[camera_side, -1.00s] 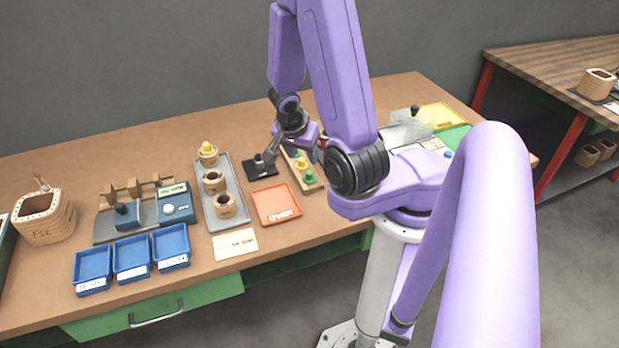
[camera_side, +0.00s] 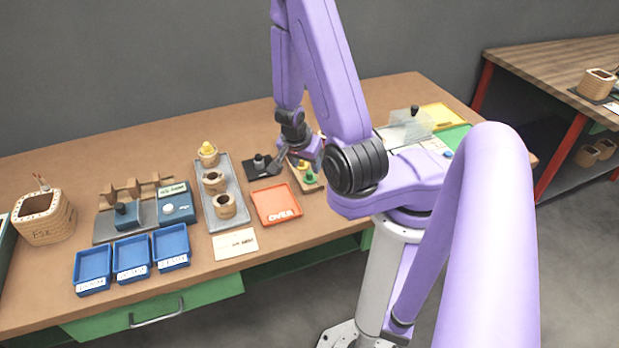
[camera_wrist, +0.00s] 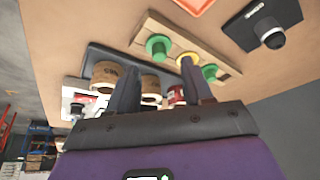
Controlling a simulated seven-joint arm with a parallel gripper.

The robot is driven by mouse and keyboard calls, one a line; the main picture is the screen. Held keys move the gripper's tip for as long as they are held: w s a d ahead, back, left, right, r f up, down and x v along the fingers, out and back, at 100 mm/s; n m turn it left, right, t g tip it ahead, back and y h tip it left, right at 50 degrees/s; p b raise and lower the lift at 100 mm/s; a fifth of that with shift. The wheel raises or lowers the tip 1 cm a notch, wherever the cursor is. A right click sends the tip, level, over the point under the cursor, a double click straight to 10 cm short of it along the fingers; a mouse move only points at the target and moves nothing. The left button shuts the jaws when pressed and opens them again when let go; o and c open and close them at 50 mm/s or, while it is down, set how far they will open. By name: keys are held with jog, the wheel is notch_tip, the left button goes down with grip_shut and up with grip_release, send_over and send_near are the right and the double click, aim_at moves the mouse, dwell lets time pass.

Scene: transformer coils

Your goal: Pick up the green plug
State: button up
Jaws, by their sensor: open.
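A wooden strip (camera_wrist: 215,48) carries a row of plugs: a green plug (camera_wrist: 158,46) at one end, a yellow plug (camera_wrist: 188,61) in the middle and another green plug (camera_wrist: 209,72) at the other end. In the side view, a green plug (camera_side: 310,178) shows at the near end of the strip, and my gripper partly hides the far end. My gripper (camera_wrist: 160,72) is open with nothing held between its fingers. It is tilted above the strip, and the plugs appear beyond its fingertips in the wrist view.
A black stand (camera_side: 262,166) lies just left of the strip. A red-orange tray (camera_side: 277,203) is in front of it, and a grey tray (camera_side: 226,178) with wooden coils is further left. A clear panel (camera_side: 405,128) stands to the right.

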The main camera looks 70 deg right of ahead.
aim_at(309, 173)
jog(key=shift+x, duration=2.45)
jog(key=c, duration=0.8)
